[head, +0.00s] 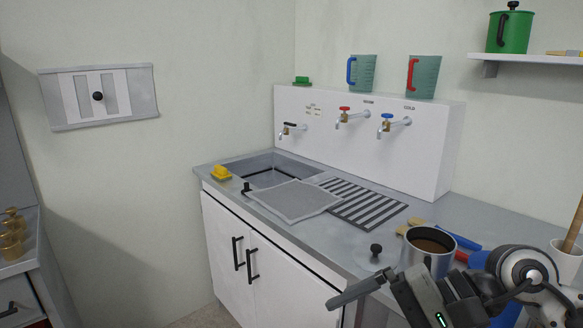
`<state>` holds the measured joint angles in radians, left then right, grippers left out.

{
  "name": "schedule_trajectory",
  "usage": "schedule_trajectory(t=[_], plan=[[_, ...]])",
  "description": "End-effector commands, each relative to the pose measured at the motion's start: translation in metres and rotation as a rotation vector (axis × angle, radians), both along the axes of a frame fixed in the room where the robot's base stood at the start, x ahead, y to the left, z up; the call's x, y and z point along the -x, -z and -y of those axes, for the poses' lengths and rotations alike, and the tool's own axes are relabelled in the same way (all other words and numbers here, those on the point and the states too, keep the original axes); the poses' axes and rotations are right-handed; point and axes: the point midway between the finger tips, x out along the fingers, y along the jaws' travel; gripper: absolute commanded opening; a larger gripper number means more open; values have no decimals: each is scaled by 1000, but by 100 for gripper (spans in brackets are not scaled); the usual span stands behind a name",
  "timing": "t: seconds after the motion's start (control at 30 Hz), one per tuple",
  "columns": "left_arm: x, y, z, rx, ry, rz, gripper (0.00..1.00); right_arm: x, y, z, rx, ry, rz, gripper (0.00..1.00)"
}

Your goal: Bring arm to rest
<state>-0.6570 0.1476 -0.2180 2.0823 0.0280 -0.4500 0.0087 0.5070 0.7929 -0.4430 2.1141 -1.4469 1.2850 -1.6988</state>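My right arm comes in at the lower right. Its gripper (345,297) points left, in front of the counter's front edge. Its fingers show as one grey bar, so I cannot tell whether they are open or shut; I see nothing held at the tip. My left gripper is not in view.
A metal pot (408,262) with brown contents stands on the counter just behind my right arm, near a round lid with a black knob (376,250). Taps (345,114), a sink (236,163) and a striped drainer (362,205) lie beyond. Floor space lies left of the cabinet (222,247).

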Motion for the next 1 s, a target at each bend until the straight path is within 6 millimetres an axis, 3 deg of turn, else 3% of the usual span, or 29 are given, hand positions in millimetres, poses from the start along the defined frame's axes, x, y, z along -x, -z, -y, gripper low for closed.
schedule_trajectory(t=[0.03,0.1,0.2,0.27,0.3,0.37,0.4,0.47,0.6,0.7,0.83,1.0], plan=[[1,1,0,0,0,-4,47,14,-5,-27,-220,72,-230,100],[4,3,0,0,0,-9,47,17,-25,-49,-538,202,-618,100],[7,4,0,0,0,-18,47,-3,-38,-46,-972,393,-1260,100],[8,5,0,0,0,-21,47,-22,-24,-28,-1220,501,-1671,100],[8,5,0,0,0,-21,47,-33,-4,-13,-1385,566,-1952,100],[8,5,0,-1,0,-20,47,-42,37,9,-1615,645,-2336,100],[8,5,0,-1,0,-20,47,-42,65,20,1724,-669,2512,100],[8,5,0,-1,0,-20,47,-34,108,33,1540,-568,2246,100],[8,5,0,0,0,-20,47,5,192,47,1233,-381,1735,100],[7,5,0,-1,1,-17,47,36,232,48,1096,-292,1477,100],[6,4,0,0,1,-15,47,63,258,46,1000,-227,1286,100],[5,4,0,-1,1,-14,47,72,265,44,970,-206,1224,100]])
